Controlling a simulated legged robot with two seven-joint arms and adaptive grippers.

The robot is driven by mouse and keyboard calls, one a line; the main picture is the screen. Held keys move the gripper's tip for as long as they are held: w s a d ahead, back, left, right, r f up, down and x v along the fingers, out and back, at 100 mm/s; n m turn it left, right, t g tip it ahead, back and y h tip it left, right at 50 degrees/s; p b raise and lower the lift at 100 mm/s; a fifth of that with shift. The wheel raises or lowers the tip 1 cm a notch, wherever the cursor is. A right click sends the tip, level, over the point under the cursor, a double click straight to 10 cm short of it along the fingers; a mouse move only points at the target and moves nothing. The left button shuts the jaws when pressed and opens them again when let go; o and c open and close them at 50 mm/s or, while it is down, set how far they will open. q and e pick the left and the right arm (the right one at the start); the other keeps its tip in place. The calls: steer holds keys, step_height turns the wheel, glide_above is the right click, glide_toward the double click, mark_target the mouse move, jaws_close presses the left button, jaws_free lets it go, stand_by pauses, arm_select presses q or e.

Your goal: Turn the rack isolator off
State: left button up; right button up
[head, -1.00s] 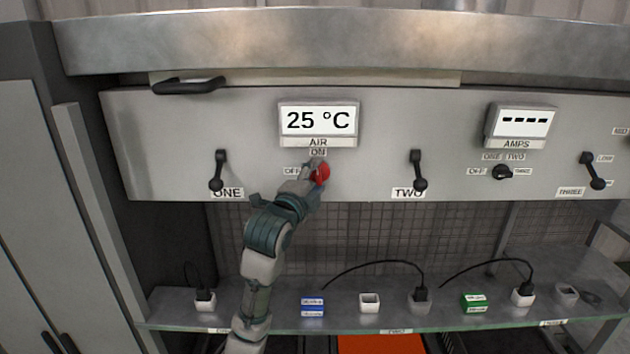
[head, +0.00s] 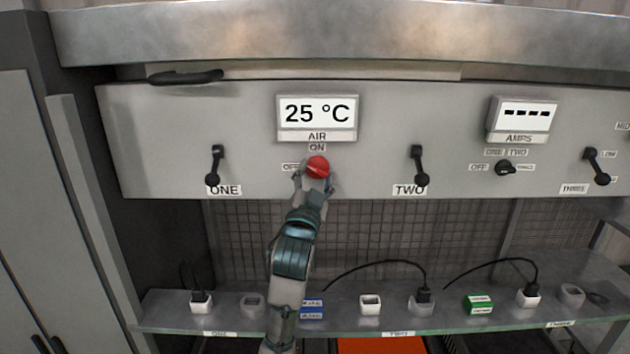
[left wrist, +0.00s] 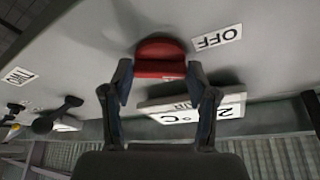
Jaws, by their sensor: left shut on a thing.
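The rack isolator is a round red knob (head: 317,166) on the grey panel, below the 25 °C display. An ON label (head: 317,147) is above it and an OFF label (head: 290,167) is to its left, partly hidden. My left gripper (head: 316,180) reaches it from below, with a finger on each side. In the left wrist view the red knob (left wrist: 160,54) sits between the two fingertips of the gripper (left wrist: 160,72), which is shut on it. My right gripper is not in view.
Black levers ONE (head: 215,168) and TWO (head: 418,168) stand on either side of the knob. A small black selector (head: 505,168) is under the AMPS display (head: 522,118). A shelf (head: 375,328) below holds plugs and small blocks. Space before the panel is clear.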

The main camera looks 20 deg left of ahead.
arm_select(q)
steer(key=n+y, duration=0.1)
steer(key=n, duration=0.1)
steer(key=f+n, duration=0.1)
steer(key=shift+w+d+n+y, duration=0.2)
steer(key=shift+n+y, duration=0.2)
steer(key=shift+r+n+y+b, duration=0.15)
steer(key=shift+n+y, duration=0.45)
steer(key=shift+n, duration=0.5)
steer(key=shift+f+n+y+b, duration=0.15)
steer(key=shift+n+y, duration=0.45)
steer(key=shift+n, duration=0.5)
steer(key=shift+r+n, duration=0.1)
steer(key=shift+n, duration=0.2)
steer(key=o, duration=1)
steer(key=shift+o, duration=0.8)
steer(key=shift+d+r, duration=0.1)
steer(key=shift+r, duration=0.05)
steer(key=shift+s+d, duration=0.1)
steer(key=shift+s, duration=0.15)
steer(key=v, duration=1.1)
steer(key=shift+d, duration=0.25)
steer(key=shift+s, duration=0.15)
